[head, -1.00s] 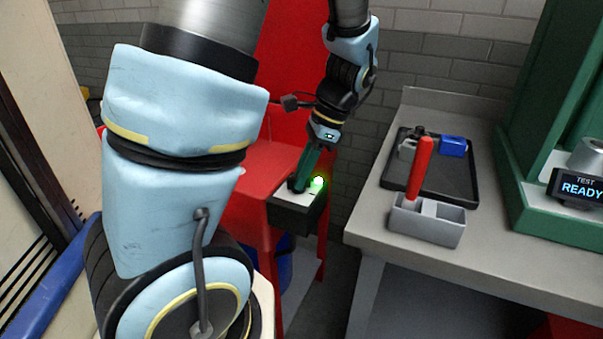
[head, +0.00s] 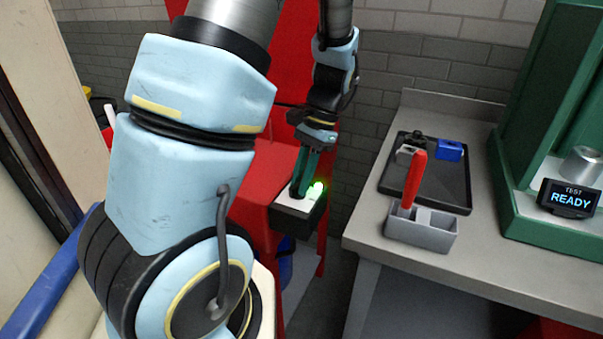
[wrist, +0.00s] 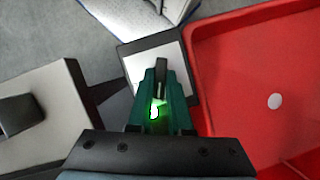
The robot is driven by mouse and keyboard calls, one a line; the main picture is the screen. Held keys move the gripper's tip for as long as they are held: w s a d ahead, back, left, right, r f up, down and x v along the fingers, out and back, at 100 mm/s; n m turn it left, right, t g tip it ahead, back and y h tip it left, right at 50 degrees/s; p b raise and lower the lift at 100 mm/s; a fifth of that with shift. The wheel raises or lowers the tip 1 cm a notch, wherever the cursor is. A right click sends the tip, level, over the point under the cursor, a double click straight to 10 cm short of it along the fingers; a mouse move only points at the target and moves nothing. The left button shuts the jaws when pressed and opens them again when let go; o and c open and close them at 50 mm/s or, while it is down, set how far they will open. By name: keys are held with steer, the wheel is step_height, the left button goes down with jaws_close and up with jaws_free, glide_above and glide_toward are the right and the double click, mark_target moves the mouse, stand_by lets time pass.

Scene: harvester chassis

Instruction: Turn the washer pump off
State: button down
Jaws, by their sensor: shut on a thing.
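The switch box (head: 296,222), black with a white top plate, is mounted at the edge of the red washer. Its green lamp (head: 317,190) is lit; the glow also shows between the fingers in the wrist view (wrist: 154,110). My gripper (head: 299,190) points down at the plate with its green fingers. In the wrist view its fingertips (wrist: 160,82) are closed around a dark switch lever (wrist: 161,72) standing on the white plate (wrist: 140,65). The fingers hide the lever in the head view, so its tilt is hard to tell.
The red washer basin (wrist: 270,60) lies right beside the box. A grey bench (head: 365,225) on the right carries a black tray (head: 455,192), a grey holder (head: 430,238) with a red-handled tool (head: 415,178), and a display reading READY (head: 569,199).

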steer(key=shift+w+n+g+h+p, duration=0.1)
steer(key=shift+n+g+h+p, duration=0.5)
steer(key=shift+n, duration=1.5)
steer(key=c, duration=0.8)
jaws_free()
steer(key=shift+c, duration=0.2)
steer(key=b+v, duration=0.1)
steer(key=v, duration=0.9)
steer(key=shift+r+b, duration=0.4)
steer(key=shift+w+a, duration=0.1)
steer(key=shift+a, duration=0.05)
steer(key=s+a+f+n+t+h, duration=0.1)
steer(key=a, duration=0.2)
steer(key=s+a+f+n+t, duration=0.2)
steer(key=a, duration=0.2)
steer(key=s+a+f+n+t+h, duration=0.1)
steer(key=s+a+t, duration=0.1)
steer(key=a, duration=0.2)
steer(key=shift+a+f+n+h, duration=0.15)
steer(key=shift+f+n+h, duration=0.05)
steer(key=shift+n+h, duration=0.1)
steer(key=shift+s+a+f+t, duration=0.1)
steer(key=shift+s+a+t, duration=0.15)
steer(key=shift+t, duration=0.05)
